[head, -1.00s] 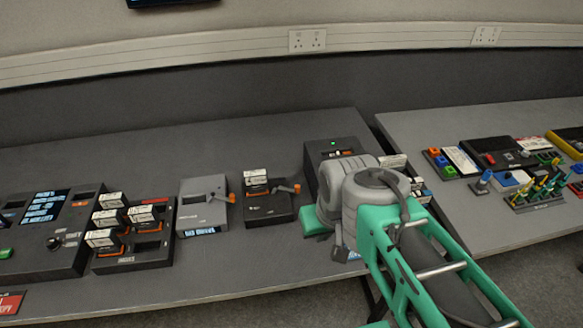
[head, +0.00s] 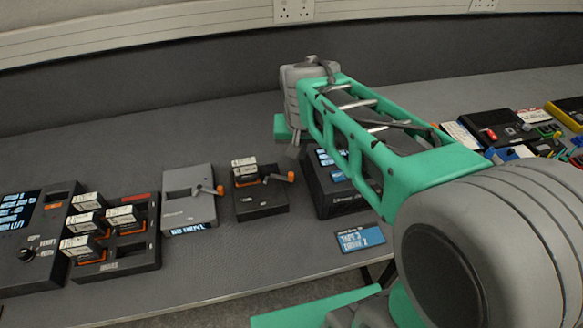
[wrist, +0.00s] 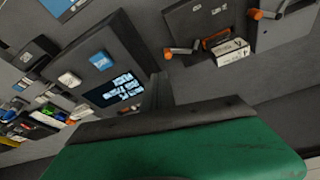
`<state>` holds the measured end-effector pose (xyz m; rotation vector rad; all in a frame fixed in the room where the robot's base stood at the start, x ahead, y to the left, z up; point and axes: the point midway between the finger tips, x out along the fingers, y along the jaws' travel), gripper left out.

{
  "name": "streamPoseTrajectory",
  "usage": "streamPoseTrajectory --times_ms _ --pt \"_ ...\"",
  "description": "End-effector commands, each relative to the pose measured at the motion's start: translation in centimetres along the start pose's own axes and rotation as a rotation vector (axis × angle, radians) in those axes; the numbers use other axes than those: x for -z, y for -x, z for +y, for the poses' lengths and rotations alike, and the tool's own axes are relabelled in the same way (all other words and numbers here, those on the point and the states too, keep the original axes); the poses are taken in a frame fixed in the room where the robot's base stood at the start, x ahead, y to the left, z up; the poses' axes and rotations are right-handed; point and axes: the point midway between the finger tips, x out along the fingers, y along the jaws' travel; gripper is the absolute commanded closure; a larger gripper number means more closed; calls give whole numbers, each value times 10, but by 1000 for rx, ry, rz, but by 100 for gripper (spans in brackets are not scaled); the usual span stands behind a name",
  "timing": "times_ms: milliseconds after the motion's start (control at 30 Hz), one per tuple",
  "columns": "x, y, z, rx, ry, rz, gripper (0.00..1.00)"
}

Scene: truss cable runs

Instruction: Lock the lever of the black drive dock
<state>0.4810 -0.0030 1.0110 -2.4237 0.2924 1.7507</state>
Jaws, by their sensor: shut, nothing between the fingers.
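The black drive dock (head: 262,203) sits on the table right of a grey dock (head: 188,213). A white-labelled drive (head: 243,168) with an orange edge stands in its slot. Its lever, with an orange tip (head: 290,177), sticks out to the right. In the wrist view, turned around, the black dock (wrist: 193,25) is at the top, with its orange lever tip (wrist: 168,54) and the drive (wrist: 230,50). My gripper (head: 293,151) is shut and empty, beyond and above the dock's right side, apart from the lever. Its fingers are small and partly hidden in the head view.
A black device with a lit screen (head: 330,170) stands close right of the dock, partly behind my arm. A blue label card (head: 360,238) lies in front. A rack of drives (head: 115,240) is to the left. The table behind the docks is clear.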

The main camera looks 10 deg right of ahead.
Motion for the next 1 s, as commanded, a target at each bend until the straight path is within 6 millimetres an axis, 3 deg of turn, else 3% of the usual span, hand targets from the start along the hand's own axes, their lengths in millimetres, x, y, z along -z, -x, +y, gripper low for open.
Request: streamPoseTrajectory --times_ms 33,100,200,633,1000 --pt "18 -18 -7 -14 -36 -2 100" --pt "38 -30 -14 -28 -81 7 100" --pt "53 -39 -18 -38 -116 15 100" --pt "54 -47 -17 -40 -121 13 100" --pt "54 -122 -14 -41 -121 11 100"
